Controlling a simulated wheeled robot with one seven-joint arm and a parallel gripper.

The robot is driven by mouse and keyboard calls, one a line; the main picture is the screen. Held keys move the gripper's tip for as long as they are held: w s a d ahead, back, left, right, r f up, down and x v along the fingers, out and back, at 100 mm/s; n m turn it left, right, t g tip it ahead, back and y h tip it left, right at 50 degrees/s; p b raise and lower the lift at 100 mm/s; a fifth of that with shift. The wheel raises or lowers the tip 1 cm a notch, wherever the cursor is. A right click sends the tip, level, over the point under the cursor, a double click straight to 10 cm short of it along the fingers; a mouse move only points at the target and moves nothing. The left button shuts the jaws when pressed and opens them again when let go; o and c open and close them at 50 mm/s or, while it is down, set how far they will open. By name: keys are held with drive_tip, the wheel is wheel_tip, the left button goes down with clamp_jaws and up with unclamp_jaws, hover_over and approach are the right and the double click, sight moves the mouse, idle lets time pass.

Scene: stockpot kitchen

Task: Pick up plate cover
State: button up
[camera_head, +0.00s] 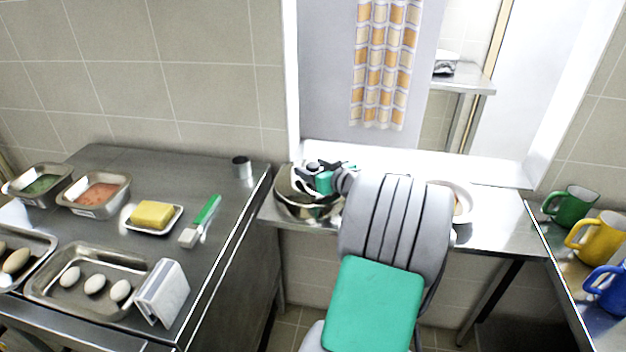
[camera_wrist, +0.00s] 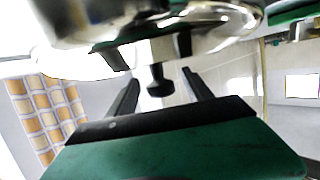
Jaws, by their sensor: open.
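The plate cover (camera_head: 300,207) is a shiny metal dome on the steel counter below the window, left of my arm. My gripper (camera_head: 322,175) is over it and hides part of it. In the wrist view the cover's shiny metal (camera_wrist: 210,22) fills the top edge, and its dark knob (camera_wrist: 157,82) points down in the picture. My gripper's two dark fingers (camera_wrist: 160,88) stand apart, one on each side of the knob. Gaps show between the fingers and the knob, so it is not gripped.
A white plate (camera_head: 463,203) lies partly hidden behind my arm. The left steel table holds trays, a butter dish (camera_head: 153,216), a green-handled brush (camera_head: 205,220) and a small metal cup (camera_head: 242,167). Green, yellow and blue mugs (camera_head: 597,240) stand on the right counter.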

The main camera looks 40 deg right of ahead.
clamp_jaws()
idle(0.5)
